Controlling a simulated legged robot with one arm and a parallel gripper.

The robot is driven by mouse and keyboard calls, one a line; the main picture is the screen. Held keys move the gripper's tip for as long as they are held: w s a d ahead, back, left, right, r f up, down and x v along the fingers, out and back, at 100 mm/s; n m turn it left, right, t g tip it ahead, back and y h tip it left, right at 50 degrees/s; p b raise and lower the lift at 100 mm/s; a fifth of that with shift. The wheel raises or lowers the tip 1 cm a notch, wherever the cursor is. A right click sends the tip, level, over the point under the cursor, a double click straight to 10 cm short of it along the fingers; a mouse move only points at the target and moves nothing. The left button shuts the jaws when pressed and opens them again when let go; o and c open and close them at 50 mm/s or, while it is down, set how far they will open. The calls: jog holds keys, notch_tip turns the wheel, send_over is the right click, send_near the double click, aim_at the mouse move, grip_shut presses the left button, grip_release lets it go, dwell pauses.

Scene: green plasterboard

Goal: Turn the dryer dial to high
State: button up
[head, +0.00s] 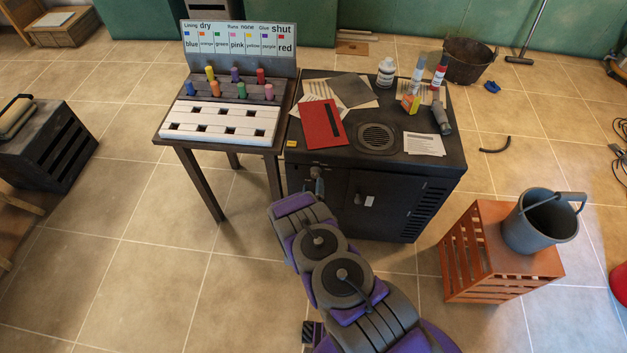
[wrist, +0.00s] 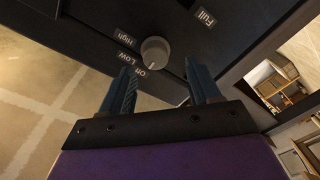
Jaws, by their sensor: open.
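The dryer is the black cabinet (head: 338,213) in the middle of the head view. Its round grey dial (wrist: 155,51) shows in the wrist view on the black front panel, with High (wrist: 129,38), Low and Off labels along its left side. A small pale mark on the dial's lower edge lies nearest the Off label (wrist: 140,70). My gripper (wrist: 160,68) is open, its two blue fingers apart with the dial ahead between their tips. I cannot tell whether either finger touches it.
A Full label (wrist: 206,17) sits on the panel to the right. On the cabinet top are a red folder (head: 322,124), bottles and papers. A table with coloured pegs (head: 228,90) stands left. An orange crate (head: 500,250) with a bucket (head: 541,222) stands right.

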aim_at(315, 176)
jog(key=w, duration=0.4)
jog(key=shift+d+r+b, duration=0.1)
jog(key=shift+d+b, duration=0.2)
jog(key=shift+b, duration=0.1)
jog(key=shift+w+a, duration=0.1)
jog(key=shift+w, duration=0.1)
jog(key=shift+a, duration=0.1)
jog(key=shift+c, duration=0.7)
jog(key=c, duration=0.9)
